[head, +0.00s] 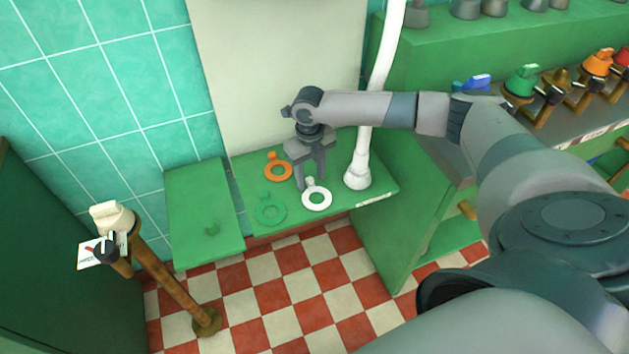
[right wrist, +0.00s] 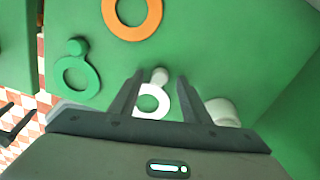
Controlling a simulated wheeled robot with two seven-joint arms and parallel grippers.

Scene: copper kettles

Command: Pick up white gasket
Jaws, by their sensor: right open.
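The white gasket (head: 317,198) is a flat ring with a small round tab, lying on the green shelf (head: 350,209). My right gripper (head: 311,183) points down just above it. In the right wrist view the white gasket (right wrist: 152,100) shows between the two open fingers (right wrist: 155,84), with its tab toward the fingertips and its near part hidden by the gripper body. The fingers hold nothing. My left gripper cannot be made out in the head view.
An orange gasket (head: 278,170) and a green gasket (head: 270,211) lie on the same shelf, left of the white one. A white pipe (head: 358,175) stands close on the right. A cream-topped post (head: 112,216) stands at the left above the checkered floor.

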